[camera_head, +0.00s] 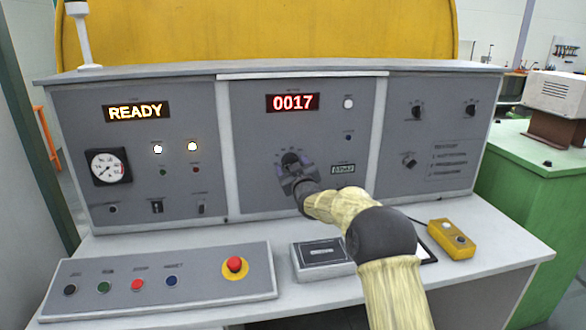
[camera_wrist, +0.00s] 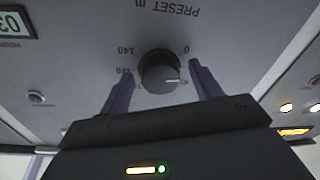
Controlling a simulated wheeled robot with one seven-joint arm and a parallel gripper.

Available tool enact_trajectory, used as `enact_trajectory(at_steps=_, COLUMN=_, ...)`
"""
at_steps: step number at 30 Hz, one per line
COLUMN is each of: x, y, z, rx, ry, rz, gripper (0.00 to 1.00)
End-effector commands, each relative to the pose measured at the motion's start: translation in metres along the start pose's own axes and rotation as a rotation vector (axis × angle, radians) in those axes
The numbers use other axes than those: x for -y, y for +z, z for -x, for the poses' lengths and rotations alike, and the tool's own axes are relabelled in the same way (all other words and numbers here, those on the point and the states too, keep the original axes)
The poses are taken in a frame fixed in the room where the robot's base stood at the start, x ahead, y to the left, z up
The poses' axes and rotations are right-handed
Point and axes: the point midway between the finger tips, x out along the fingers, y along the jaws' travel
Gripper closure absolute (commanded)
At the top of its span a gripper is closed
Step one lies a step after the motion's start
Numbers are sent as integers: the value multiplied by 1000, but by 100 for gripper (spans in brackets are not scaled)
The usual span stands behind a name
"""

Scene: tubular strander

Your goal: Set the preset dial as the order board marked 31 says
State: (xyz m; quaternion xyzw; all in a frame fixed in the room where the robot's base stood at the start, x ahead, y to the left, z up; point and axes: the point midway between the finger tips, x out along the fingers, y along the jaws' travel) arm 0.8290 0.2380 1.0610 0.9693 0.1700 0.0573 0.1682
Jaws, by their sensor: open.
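The preset dial (camera_wrist: 160,72) is a round black knob on the grey panel, under the upside-down label "PRESET m". In the head view the dial (camera_head: 291,160) is partly covered by my gripper (camera_head: 298,174). I cannot make out an order board marked 31.
A red display (camera_head: 292,102) reads 0017, and another display (camera_head: 136,111) reads READY. A small counter window (camera_head: 343,169) sits right of the dial. A button box with a red stop button (camera_head: 235,265), a grey box (camera_head: 322,256) and a yellow box (camera_head: 451,240) rest on the desk.

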Motion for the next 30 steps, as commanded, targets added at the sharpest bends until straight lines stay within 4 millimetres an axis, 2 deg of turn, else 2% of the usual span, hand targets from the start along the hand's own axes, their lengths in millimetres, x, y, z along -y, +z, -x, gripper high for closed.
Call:
enact_trajectory(at_steps=5, x=0, y=0, z=4, rx=0, ry=0, rz=0, gripper=36)
enact_trajectory(at_steps=11, x=0, y=0, z=20, rx=0, ry=0, rz=0, gripper=36)
enact_trajectory(at_steps=30, x=0, y=0, z=109, rx=0, ry=1, rz=1, gripper=36)
